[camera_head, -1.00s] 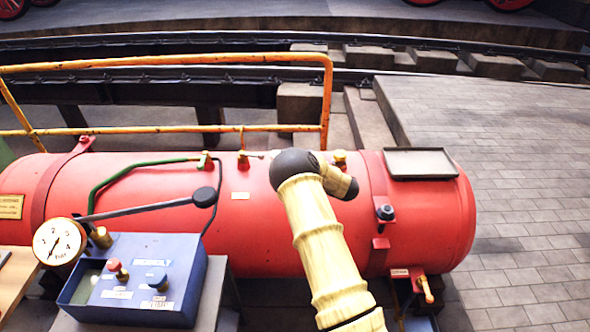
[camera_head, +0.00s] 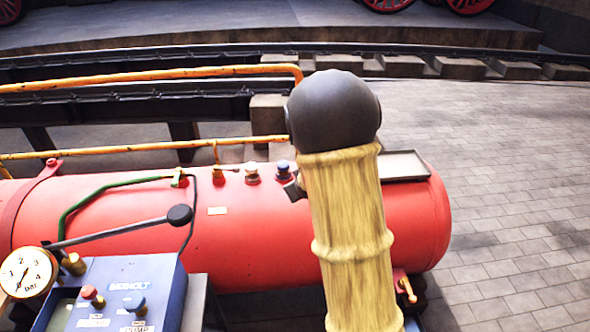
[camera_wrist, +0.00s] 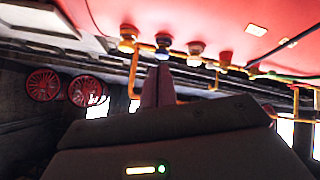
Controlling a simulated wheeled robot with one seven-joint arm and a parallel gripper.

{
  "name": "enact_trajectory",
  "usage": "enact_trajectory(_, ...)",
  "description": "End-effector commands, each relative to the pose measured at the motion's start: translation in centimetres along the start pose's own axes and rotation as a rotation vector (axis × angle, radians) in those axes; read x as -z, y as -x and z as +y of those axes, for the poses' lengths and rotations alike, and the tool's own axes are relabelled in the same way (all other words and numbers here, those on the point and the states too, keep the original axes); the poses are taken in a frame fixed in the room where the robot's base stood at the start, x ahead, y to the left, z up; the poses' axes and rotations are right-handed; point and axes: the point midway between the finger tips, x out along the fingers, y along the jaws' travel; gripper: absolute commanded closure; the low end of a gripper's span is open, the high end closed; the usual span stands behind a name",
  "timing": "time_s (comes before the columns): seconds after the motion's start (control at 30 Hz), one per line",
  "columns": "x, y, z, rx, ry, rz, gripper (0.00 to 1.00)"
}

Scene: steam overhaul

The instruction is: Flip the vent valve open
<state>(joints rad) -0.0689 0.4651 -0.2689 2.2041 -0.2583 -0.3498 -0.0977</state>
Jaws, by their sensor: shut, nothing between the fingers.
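Several fittings stand along the top of a red tank (camera_head: 250,225). A red-and-brass one with a short lever (camera_head: 218,174), a pale-topped one (camera_head: 252,173) and a blue-topped one (camera_head: 283,170) show in the head view. I cannot tell for sure which is the vent valve; no label is readable. In the wrist view the row hangs from the tank upside down, with the blue-topped fitting (camera_wrist: 163,47) just beyond my gripper (camera_wrist: 160,70). The fingers are shut and empty, pointing at it; contact cannot be told. My arm mostly hides the gripper in the head view.
An orange railing (camera_head: 150,73) runs behind the tank. A blue control box (camera_head: 122,300), a gauge (camera_head: 27,272) and a long black-knobbed lever (camera_head: 120,229) stand at left. A grey tray (camera_head: 405,167) sits on the tank's right end. Paved floor at right is clear.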

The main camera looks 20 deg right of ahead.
Motion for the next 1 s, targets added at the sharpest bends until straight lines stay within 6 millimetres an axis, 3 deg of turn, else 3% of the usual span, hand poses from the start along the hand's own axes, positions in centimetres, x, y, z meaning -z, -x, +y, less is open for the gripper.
enact_trajectory(0.03,-1.0,2.1,-0.9,0.021,-0.046,-0.052,1.00)
enact_trajectory(0.3,-8.3,13.1,-7.0,0.146,-0.217,-0.377,1.00)
enact_trajectory(0.4,-10.8,16.5,-8.9,0.181,-0.247,-0.474,1.00)
enact_trajectory(0.5,-12.3,18.5,-9.9,0.199,-0.263,-0.535,1.00)
enact_trajectory(0.63,-13.0,19.3,-10.4,0.207,-0.268,-0.563,1.00)
enact_trajectory(1.0,-12.9,19.2,-10.3,0.206,-0.267,-0.561,1.00)
